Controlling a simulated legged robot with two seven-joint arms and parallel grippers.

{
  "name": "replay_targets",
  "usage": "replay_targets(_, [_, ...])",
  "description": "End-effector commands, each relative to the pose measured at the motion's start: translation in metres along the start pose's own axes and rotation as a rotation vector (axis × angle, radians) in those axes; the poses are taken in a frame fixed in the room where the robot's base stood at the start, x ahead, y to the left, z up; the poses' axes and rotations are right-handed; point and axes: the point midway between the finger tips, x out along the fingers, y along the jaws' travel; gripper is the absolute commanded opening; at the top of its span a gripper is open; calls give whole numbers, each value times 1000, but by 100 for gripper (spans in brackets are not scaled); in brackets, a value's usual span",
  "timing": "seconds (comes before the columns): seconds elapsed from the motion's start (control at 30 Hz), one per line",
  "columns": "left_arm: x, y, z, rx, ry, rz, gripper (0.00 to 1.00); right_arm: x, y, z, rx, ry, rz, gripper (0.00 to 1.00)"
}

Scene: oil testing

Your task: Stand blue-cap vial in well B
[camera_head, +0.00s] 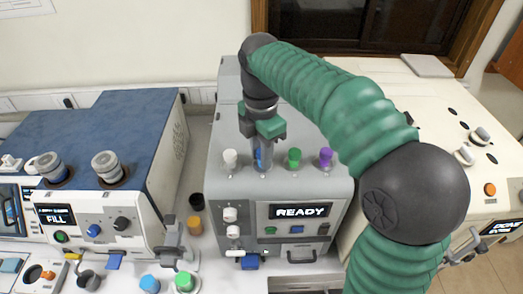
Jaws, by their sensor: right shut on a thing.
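My right gripper (262,143) reaches down from above over the grey machine (300,190) with the "READY" screen. It is shut on the blue-cap vial (261,158), which is upright and partly hidden by the fingers. The vial is in a row between a white-cap vial (230,157) on the left and a green-cap vial (295,157), with a purple-cap vial (326,157) farther right. I cannot tell whether its lower end sits in a well, and no well letters are readable. My left gripper is not in view.
A blue-topped machine with a "FILL" screen (55,217) stands at left. A cream machine (438,110) stands at right, partly behind my green arm. Blue (150,284) and green (184,281) caps show at the bottom edge. Neighbouring vials stand close on both sides of the gripper.

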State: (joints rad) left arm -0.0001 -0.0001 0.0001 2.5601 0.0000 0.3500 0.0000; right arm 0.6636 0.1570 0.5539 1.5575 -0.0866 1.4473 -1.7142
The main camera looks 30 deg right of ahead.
Motion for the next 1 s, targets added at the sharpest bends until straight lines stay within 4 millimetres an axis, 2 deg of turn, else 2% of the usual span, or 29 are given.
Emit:
replay_targets(0.3, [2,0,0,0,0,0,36,4,0,1,0,0,1,0])
replay_targets(0.33, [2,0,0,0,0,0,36,5,0,1,0,0,1,28])
replay_targets(0.5, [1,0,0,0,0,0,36,4,0,1,0,0,1,49])
replay_targets(0.77, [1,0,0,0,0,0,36,3,0,1,0,0,1,49])
replay_targets(0.87, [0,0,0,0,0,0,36,-3,0,1,0,0,2,49])
replay_targets(1.0, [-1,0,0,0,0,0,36,-30,1,1,-1,0,6,49])
